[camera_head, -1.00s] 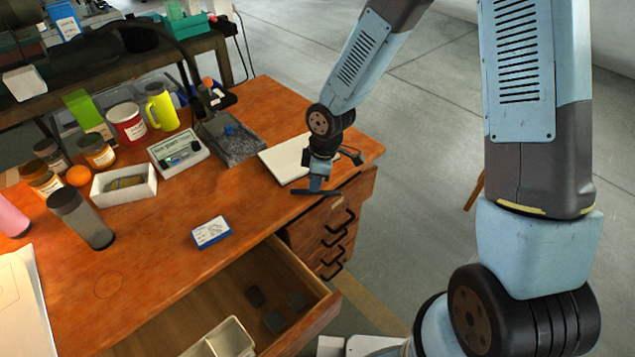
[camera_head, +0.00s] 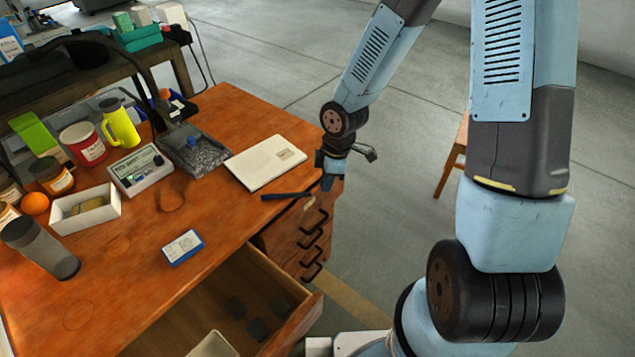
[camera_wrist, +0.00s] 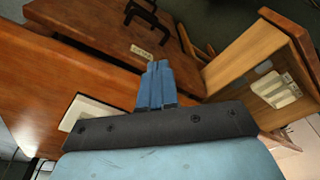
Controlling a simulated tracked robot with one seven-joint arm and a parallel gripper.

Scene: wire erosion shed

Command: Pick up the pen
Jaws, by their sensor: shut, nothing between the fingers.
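A thin dark object that looks like the pen (camera_head: 287,196) lies on the wooden desk near its right front edge, just in front of a white closed notebook or laptop (camera_head: 265,162). My gripper (camera_head: 328,184) is to the right of the pen, at or just past the desk's right edge, and apart from it. The blue fingers also show in the wrist view (camera_wrist: 156,84), pressed together with nothing between them. I cannot make out the pen in the wrist view.
An open drawer (camera_head: 302,318) juts out below the desk front. A blue-and-white box (camera_head: 183,247), a white tray (camera_head: 116,213), a meter (camera_head: 140,170) and a dark grey tray (camera_head: 212,156) stand on the desk. Open floor lies to the right.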

